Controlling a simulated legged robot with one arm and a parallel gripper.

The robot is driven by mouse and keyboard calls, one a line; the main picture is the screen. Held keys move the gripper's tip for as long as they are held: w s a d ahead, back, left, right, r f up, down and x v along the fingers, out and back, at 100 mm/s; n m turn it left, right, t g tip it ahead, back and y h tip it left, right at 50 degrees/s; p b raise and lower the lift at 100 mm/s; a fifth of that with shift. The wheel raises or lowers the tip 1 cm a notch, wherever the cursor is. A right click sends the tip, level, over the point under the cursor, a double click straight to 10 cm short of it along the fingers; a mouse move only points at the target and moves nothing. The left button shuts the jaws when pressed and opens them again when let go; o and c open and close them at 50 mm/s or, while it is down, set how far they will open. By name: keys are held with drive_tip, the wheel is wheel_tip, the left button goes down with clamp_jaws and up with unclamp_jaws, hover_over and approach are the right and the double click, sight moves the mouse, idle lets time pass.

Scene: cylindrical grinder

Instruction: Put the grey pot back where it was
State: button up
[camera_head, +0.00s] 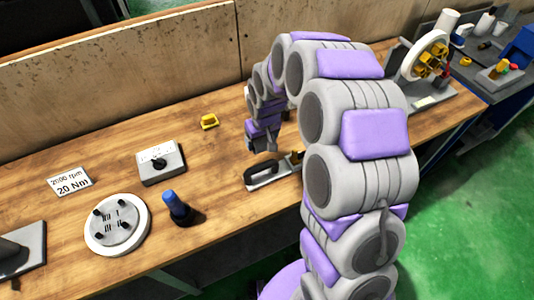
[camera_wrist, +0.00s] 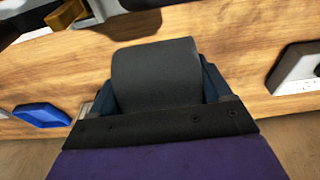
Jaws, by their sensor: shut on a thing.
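The grey pot (camera_wrist: 155,72) shows in the wrist view as a dark grey, rounded body filling the space between my fingers. My gripper (camera_head: 262,146) is shut on it, with a finger at each side. In the head view my gripper hangs pointing down over the wooden workbench (camera_head: 120,170), behind a black-handled metal tool (camera_head: 273,171). The pot cannot be made out clearly in the head view, and I cannot tell whether its base touches the bench.
A yellow part (camera_head: 209,121) and a grey switch box (camera_head: 160,162) lie left of my gripper. A round plate with pegs (camera_head: 116,225), a blue-topped cylinder (camera_head: 174,204) and a sign (camera_head: 70,182) stand farther left. A wooden wall (camera_head: 130,65) runs behind. Bare bench lies between them.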

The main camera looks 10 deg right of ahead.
drive_tip(key=f, duration=0.3)
drive_tip(key=f+b, duration=0.1)
drive_tip(key=shift+a+f, duration=0.35)
drive_tip(key=shift+d+f+b, duration=0.2)
drive_tip(key=shift+f, duration=0.8)
drive_tip(key=shift+d+f+b, duration=0.2)
drive_tip(key=shift+f, duration=0.75)
drive_tip(key=shift+r, duration=0.1)
drive_tip(key=shift+a, duration=0.15)
drive_tip(key=o, duration=1)
drive_tip(key=shift+a, duration=0.1)
drive_tip(key=shift+o, duration=0.6)
